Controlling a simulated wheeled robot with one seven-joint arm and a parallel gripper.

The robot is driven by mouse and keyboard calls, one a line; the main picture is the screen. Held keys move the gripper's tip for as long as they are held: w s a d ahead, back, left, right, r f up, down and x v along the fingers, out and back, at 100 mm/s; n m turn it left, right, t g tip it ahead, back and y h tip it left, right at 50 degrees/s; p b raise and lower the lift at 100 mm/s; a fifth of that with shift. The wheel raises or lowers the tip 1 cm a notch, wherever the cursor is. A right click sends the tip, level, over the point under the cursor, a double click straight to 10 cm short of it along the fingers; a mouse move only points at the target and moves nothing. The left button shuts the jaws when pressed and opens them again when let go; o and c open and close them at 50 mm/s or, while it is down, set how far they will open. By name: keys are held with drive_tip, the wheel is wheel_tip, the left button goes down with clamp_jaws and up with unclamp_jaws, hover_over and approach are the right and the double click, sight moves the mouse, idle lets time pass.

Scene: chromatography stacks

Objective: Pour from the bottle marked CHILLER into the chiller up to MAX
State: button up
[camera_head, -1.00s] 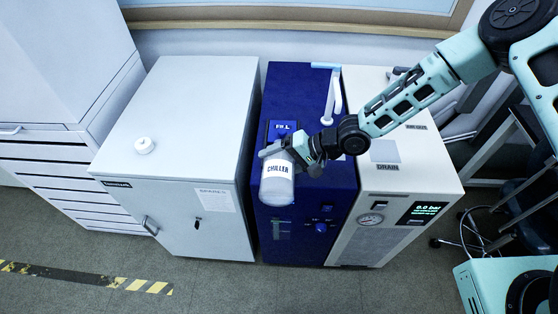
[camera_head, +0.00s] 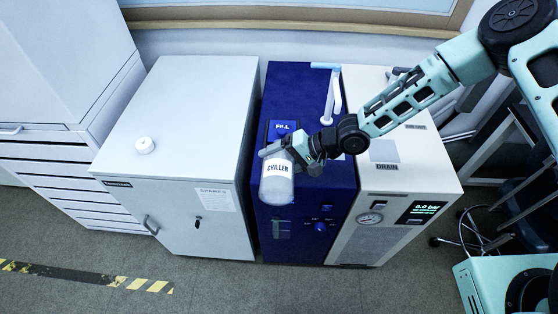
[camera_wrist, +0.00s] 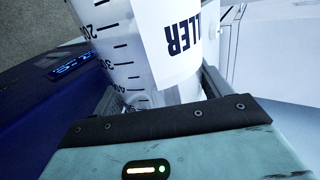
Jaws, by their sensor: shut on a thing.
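The bottle marked CHILLER (camera_head: 277,184) is a pale translucent bottle with a white label, held in front of the blue chiller (camera_head: 338,185). My gripper (camera_head: 292,152) is shut on it near its upper part in the head view. In the wrist view the bottle (camera_wrist: 150,45) shows printed graduations and part of its label between the fingers (camera_wrist: 160,95). Its mouth is hidden, and I cannot tell its liquid level.
A light grey cabinet (camera_head: 180,110) stands left of the chiller with a white cap (camera_head: 145,145) on top. A white unit with a DRAIN label (camera_head: 387,167), gauge and display stands right. Floor in front is clear.

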sight(279, 153)
drive_tip(key=shift+b, duration=0.3)
drive_tip(key=shift+s+n+t+b, duration=0.1)
drive_tip(key=shift+n+t+b, duration=0.2)
drive_tip(key=shift+t+b, duration=0.15)
drive_tip(key=shift+s+a+r+n+t, duration=0.1)
drive_tip(key=shift+s+r+n+t, duration=0.1)
drive_tip(key=shift+r+n+t, duration=0.1)
drive_tip(key=shift+d+r+n+t+b, duration=0.1)
drive_tip(key=shift+r+n+t+b, duration=0.2)
drive_tip(key=shift+r+n+t, duration=0.5)
drive_tip(key=shift+d+r+n+t+b, duration=0.1)
drive_tip(key=shift+r+n+t+b, duration=0.25)
drive_tip(key=shift+r, duration=0.85)
